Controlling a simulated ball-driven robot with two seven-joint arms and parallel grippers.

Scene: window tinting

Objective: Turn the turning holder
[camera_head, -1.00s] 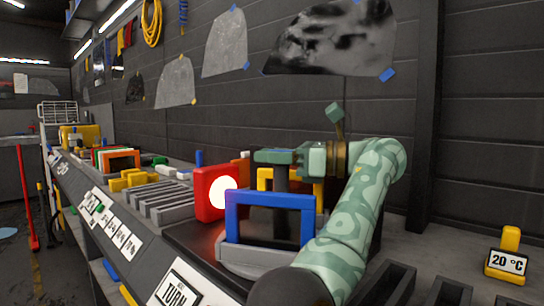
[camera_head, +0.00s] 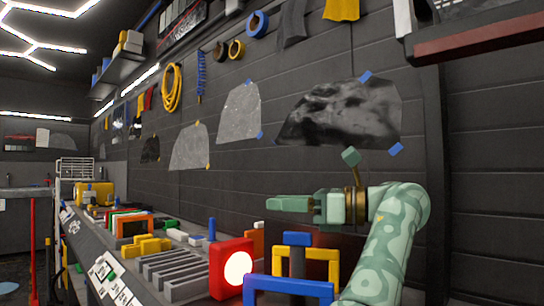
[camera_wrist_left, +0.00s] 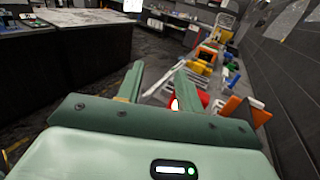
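The turning holder is partly in the head view at the bottom. Its blue frame (camera_head: 290,287) faces me and is cut off by the lower edge. Its yellow frame (camera_head: 305,256) stands behind. A dark upright with a blue top (camera_head: 296,239) shows between them. The holder's base is out of view. My right gripper is in neither view.
A red block with a glowing white disc (camera_head: 238,268) stands just left of the holder. Grey slotted racks (camera_head: 175,270), yellow blocks (camera_head: 147,246) and an orange frame (camera_head: 132,228) line the bench further left. The dark wall with hanging film pieces (camera_head: 340,112) is behind.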

